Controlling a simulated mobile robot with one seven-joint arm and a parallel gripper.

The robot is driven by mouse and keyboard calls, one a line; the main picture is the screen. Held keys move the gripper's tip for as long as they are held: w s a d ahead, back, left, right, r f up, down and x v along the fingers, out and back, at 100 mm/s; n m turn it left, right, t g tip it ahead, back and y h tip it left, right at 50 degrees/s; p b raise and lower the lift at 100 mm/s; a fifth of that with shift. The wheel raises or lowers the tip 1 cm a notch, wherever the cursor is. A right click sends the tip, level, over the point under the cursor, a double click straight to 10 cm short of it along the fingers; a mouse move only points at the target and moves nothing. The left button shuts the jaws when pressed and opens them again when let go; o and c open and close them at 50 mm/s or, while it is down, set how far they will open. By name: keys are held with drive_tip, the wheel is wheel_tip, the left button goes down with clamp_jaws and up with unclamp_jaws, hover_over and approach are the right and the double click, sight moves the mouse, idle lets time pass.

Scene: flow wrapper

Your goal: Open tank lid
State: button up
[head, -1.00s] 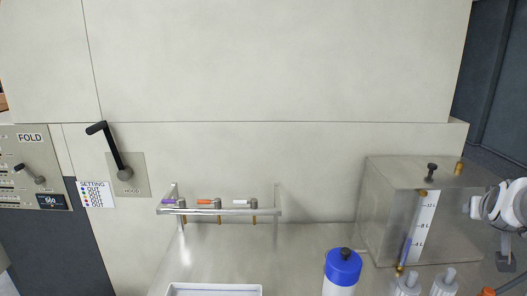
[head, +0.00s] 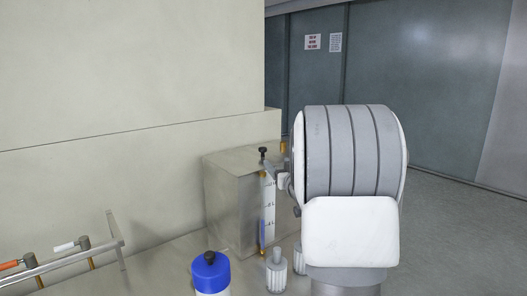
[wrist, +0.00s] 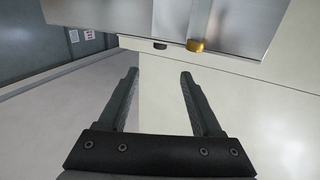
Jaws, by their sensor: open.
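The metal tank (head: 228,205) stands on the counter with its lid down, as far as I can tell. A black knob (head: 263,152) stands up from its top near the front edge. In the wrist view the tank (wrist: 125,20) is upside down at the top, with the black knob (wrist: 160,45) and a brass cap (wrist: 195,46) at its edge. My gripper (wrist: 159,76) is open and empty, its fingers apart and pointing towards the knob, not touching it. In the head view my arm hides most of the gripper.
A level gauge (head: 267,210) runs down the tank's front. Open floor lies to the right.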

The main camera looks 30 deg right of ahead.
sight(264, 149)
drive_tip(key=x, duration=1.6)
drive_tip(key=shift+w+d, duration=0.1)
clamp_jaws()
idle(1.1)
